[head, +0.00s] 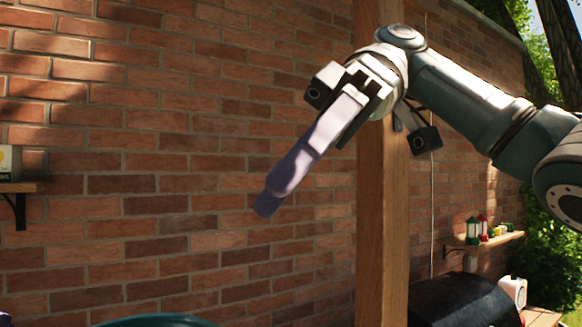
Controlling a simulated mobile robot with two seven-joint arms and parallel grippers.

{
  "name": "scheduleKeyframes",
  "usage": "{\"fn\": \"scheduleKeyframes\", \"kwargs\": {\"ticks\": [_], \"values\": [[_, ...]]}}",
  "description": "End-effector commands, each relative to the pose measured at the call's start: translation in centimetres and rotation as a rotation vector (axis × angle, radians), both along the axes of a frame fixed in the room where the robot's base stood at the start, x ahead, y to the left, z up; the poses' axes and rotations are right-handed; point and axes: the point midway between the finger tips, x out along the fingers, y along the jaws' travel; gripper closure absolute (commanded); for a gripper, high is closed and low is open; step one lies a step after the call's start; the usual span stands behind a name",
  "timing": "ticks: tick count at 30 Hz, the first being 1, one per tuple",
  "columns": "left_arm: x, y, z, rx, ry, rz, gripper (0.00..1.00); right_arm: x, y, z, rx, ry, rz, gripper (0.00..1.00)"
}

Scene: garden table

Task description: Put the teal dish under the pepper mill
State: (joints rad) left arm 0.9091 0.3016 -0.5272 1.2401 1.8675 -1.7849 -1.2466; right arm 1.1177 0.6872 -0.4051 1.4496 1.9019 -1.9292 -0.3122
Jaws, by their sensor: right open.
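My right gripper (352,116) is raised in front of the brick wall, pointing down and left, with its jaws open. My left gripper is out of view.
A wooden post (382,230) stands behind my right gripper. A wall shelf (485,240) with small lanterns is at the right, above a dark rounded object (460,300). Another shelf (18,187) is at the left edge. The tabletop is not visible.

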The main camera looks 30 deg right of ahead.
Motion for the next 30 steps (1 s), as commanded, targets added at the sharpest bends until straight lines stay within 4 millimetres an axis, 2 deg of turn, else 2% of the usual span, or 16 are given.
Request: {"fn": "scheduleKeyframes", "kwargs": {"ticks": [5,18,24,30], "values": [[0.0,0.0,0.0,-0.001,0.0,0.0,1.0,-0.3,1.1,-0.6,0.007,-0.002,0.009,0.56],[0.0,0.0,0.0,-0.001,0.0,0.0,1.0,-1.4,7.4,-5.9,0.009,-0.001,0.009,0.56],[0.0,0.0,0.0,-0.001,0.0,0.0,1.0,-1.6,8.8,-7.1,0.007,-0.003,0.007,0.56],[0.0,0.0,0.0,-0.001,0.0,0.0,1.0,-1.6,9.0,-7.2,0.008,-0.004,0.006,0.56]]}}
